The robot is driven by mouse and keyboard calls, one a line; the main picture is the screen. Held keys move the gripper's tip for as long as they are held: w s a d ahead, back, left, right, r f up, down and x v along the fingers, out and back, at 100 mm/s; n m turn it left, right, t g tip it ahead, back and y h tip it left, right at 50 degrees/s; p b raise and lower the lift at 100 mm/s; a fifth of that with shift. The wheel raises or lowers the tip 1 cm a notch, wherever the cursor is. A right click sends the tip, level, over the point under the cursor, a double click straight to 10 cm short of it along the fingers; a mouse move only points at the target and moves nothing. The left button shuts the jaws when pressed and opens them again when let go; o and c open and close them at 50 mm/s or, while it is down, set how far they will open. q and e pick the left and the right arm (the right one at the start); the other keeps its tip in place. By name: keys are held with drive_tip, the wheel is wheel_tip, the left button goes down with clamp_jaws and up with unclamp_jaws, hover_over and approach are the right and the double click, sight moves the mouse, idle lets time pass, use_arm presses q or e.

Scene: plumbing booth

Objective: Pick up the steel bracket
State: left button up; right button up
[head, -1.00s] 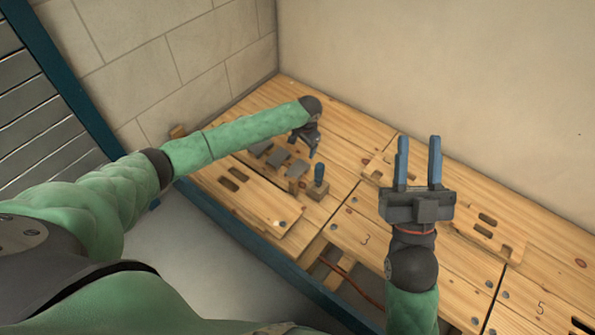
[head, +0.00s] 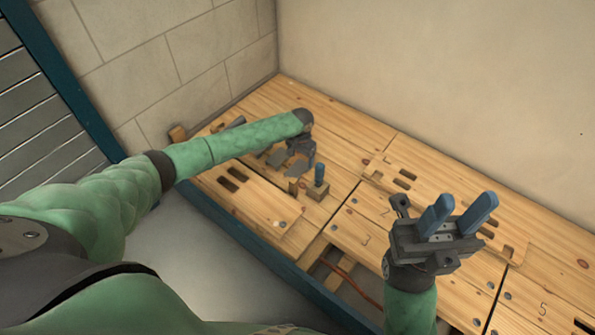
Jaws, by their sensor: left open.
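Grey metal plates lie on the wooden bench below my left forearm. One grey plate (head: 297,168) is clearest, and another (head: 276,158) is partly covered by the arm. I cannot tell for sure which is the steel bracket. My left gripper (head: 312,160) is open, just above and right of these plates, pointing down; its fingers are small and partly hidden by its own body. I see nothing held in it. My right gripper (head: 458,212) is raised at the right, its two blue fingers apart and empty.
A slotted wooden board (head: 240,200) lies at the front left. Another slotted board (head: 400,172) lies right of centre. Walls close off the bench behind.

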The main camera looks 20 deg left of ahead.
sight(301, 165)
use_arm(q)
wheel_tip(301, 165, down, 5)
drive_tip(key=shift+w+d+r+b, duration=0.1)
drive_tip(key=shift+d+r+b, duration=0.05)
drive_tip(key=shift+b, duration=0.65)
drive_tip(key=c, duration=1.1)
